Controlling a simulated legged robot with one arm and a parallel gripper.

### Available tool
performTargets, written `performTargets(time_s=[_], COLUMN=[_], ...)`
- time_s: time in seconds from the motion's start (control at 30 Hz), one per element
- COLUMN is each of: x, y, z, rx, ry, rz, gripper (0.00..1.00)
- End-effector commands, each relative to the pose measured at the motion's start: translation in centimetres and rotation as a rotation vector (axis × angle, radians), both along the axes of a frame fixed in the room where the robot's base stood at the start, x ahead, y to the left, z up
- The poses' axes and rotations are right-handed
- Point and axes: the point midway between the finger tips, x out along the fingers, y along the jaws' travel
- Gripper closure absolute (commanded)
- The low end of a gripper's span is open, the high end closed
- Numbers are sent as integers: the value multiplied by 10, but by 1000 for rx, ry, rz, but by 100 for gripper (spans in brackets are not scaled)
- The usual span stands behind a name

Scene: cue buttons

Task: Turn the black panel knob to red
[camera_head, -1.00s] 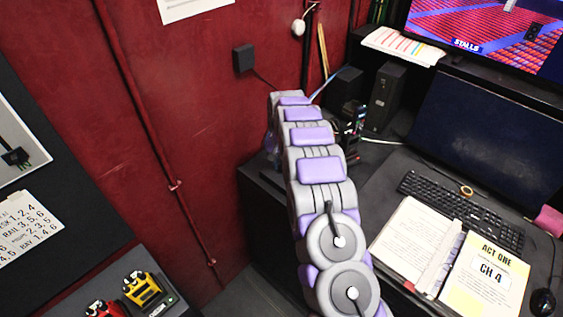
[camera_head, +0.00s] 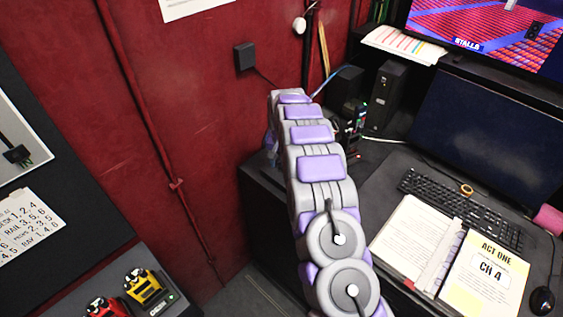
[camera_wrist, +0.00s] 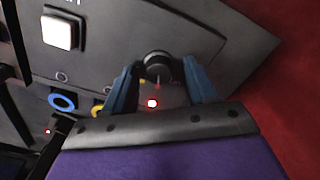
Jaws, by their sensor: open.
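The black panel knob (camera_wrist: 158,66) shows in the wrist view as a round dark knob on a grey panel (camera_wrist: 190,38). My gripper (camera_wrist: 158,80) is open, with its blue fingers on either side of the knob's lower part. I cannot tell whether the fingers touch it. In the head view my own arm hides the gripper, the knob and the panel.
A white square button (camera_wrist: 60,33) is on the panel at left. A blue ring (camera_wrist: 62,102) and a partly hidden yellow piece (camera_wrist: 98,111) lie left of my gripper. A red wall (camera_wrist: 292,120) is at right. A desk with a keyboard (camera_head: 460,210) is right of my arm.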

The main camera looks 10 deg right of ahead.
Motion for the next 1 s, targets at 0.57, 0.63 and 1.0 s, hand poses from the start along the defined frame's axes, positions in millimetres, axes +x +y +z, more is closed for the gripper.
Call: performTargets(time_s=[0.57,0.63,1.0], x=[2,2,2], y=[0,0,1], z=[100,116,167], rx=[0,0,0], ry=[-6,-5,-1], rz=[-1,-1,0], gripper=[43,43,43])
